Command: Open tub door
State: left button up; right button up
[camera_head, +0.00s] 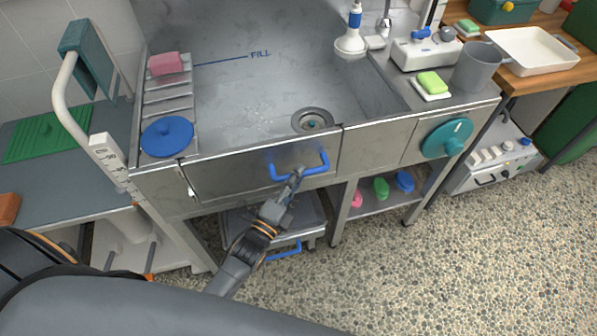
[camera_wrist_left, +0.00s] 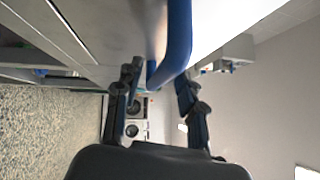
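The tub door (camera_head: 230,180) is a grey metal panel in the front of the steel tub (camera_head: 240,90). It looks shut, flush with the tub front. A blue bar handle (camera_head: 322,168) is fixed near its upper right. My left gripper (camera_head: 294,178) is at the handle, reaching up from below. In the left wrist view the blue handle (camera_wrist_left: 178,45) runs between the two fingers of the left gripper (camera_wrist_left: 158,82). The fingers stand apart, with a gap visible beside the handle. Whether either finger touches it is unclear. My right gripper is not in view.
A drain (camera_head: 312,120) is in the tub floor. A blue lid (camera_head: 167,136) and a pink sponge (camera_head: 165,64) lie on the left steps. A teal round knob (camera_head: 447,138) is right of the door. A wheeled metal cart (camera_head: 310,215) stands below. Pebbled floor at right is free.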

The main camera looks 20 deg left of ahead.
pick_arm(q)
jog(key=shift+w+d, duration=0.1)
jog(key=shift+w, duration=0.45)
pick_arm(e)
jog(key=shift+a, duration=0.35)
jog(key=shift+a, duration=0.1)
pick_arm(q)
grip_shut()
jog(key=shift+s, duration=0.1)
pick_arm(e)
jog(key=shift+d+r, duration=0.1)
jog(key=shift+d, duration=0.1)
